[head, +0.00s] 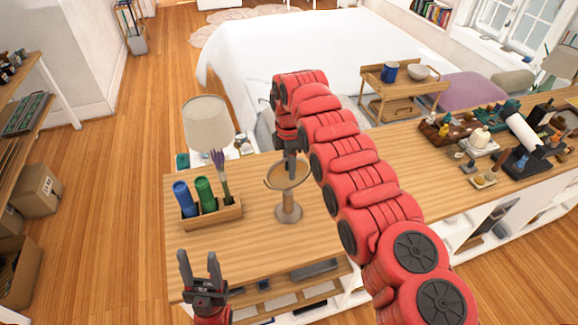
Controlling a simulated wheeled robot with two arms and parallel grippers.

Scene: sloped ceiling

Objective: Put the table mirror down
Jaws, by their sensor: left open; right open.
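The table mirror (288,209) has a round tilted top on a short stem with a round base. It appears to stand upright on the wooden counter (245,250), right of the wooden holder. My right gripper (291,168) reaches down at the mirror's round top; it is open, but its fingertips are small and partly hidden, so I cannot tell whether they touch the mirror. My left gripper (199,254) is open and empty, fingers pointing up, at the counter's front left edge, away from the mirror.
A lamp (207,122) stands behind the counter. My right arm covers the counter's middle. Many small items crowd its right end. Bare wood lies before the mirror.

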